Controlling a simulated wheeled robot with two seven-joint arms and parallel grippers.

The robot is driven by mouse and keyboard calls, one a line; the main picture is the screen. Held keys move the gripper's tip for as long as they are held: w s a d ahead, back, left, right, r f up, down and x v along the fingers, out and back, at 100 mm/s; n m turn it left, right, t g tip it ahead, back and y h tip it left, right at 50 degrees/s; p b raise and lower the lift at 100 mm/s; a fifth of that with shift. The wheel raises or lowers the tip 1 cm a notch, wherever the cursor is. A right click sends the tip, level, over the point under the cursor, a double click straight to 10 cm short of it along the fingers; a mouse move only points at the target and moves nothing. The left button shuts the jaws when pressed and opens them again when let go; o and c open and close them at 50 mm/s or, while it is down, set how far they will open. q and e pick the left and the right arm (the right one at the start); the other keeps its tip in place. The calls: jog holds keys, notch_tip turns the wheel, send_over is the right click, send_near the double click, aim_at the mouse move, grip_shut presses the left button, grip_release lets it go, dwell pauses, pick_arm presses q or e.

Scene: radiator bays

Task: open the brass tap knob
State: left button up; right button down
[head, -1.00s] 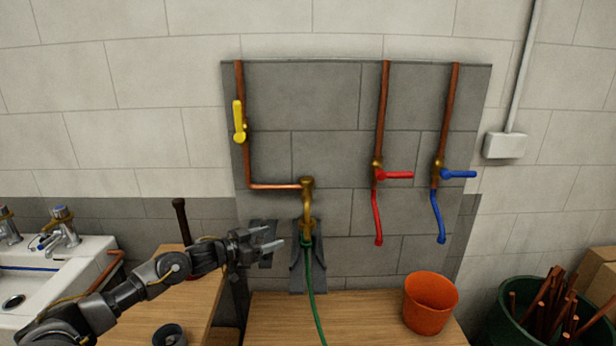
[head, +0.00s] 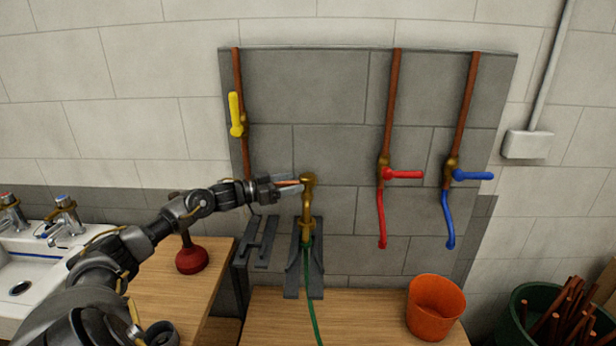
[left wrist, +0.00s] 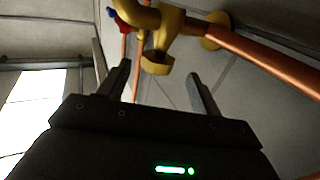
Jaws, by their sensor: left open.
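The brass tap (head: 307,208) stands out from the grey panel at the end of the copper pipe. Its knob (head: 308,180) is at the top, with a green hose (head: 311,290) below. My left gripper (head: 298,186) is open and empty, its fingers pointing right, close beside the upper tap. In the left wrist view, the brass tap (left wrist: 171,22) fills the top, and a flat brass piece (left wrist: 157,63) lies just beyond the gap between the open fingers (left wrist: 158,80). Whether a finger touches the brass I cannot tell. My right gripper is out of view.
A yellow lever (head: 236,113) is above left; red (head: 403,174) and blue (head: 472,175) levers are to the right. An orange bucket (head: 435,308) stands on the bench. A plunger (head: 191,258) and a sink (head: 30,262) are at the left.

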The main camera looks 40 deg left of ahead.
aim_at(304, 177)
pick_arm(q)
jog(key=x, duration=0.1)
jog(key=p+x, duration=0.1)
jog(key=x, duration=0.2)
jog(key=shift+w+d+r, duration=0.25)
jog(key=shift+w+r, duration=0.05)
jog(key=shift+w+d+f+p, duration=0.15)
jog(key=shift+w+d+p, duration=0.1)
jog(key=shift+w+p, duration=0.2)
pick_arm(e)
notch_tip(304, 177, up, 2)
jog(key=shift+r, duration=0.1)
pick_arm(q)
jog(key=shift+c, duration=0.2)
